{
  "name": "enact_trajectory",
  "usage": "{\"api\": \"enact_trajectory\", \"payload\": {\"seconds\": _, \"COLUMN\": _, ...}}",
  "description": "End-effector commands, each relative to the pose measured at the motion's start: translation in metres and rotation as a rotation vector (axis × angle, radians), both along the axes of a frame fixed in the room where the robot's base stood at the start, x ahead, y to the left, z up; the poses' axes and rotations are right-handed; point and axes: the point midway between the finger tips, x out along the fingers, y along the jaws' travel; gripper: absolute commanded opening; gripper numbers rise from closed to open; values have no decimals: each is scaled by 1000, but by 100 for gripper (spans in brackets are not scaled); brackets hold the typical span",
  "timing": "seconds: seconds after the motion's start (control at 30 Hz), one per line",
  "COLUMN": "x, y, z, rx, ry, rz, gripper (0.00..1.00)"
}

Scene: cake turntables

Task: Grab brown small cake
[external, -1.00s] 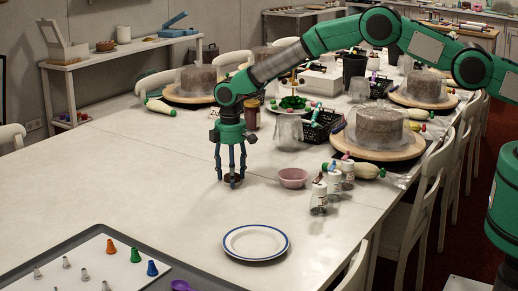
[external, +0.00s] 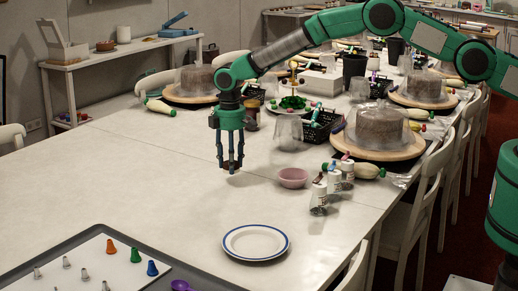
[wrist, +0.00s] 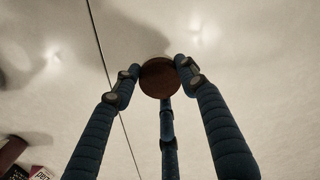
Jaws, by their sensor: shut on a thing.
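The small brown cake (wrist: 160,79) is round and dark, held between the fingertips of my gripper (wrist: 158,88) in the wrist view. In the external view my gripper (external: 231,168) points down and is a little above the white table (external: 130,195). The cake (external: 231,166) shows only as a small dark patch there, mostly hidden by the fingers. My fingers are shut on it.
A white plate with a blue rim (external: 255,242) lies in front of my gripper. A pink bowl (external: 293,178) and several bottles (external: 319,196) stand to the right. A tray with piping tips (external: 90,262) is at the front left. The table's left part is clear.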

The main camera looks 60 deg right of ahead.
Motion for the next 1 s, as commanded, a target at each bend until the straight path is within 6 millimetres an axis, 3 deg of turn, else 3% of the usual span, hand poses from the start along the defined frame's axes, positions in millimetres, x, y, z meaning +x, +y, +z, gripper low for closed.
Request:
{"api": "enact_trajectory", "payload": {"seconds": 0.2, "x": 0, "y": 0, "z": 35, "rx": 1, "ry": -1, "rz": 0, "gripper": 28}}
{"api": "enact_trajectory", "payload": {"seconds": 0.4, "x": 0, "y": 0, "z": 51, "rx": 0, "ry": 1, "rz": 0, "gripper": 28}}
{"api": "enact_trajectory", "payload": {"seconds": 1.0, "x": 0, "y": 0, "z": 54, "rx": -1, "ry": 1, "rz": 0, "gripper": 28}}
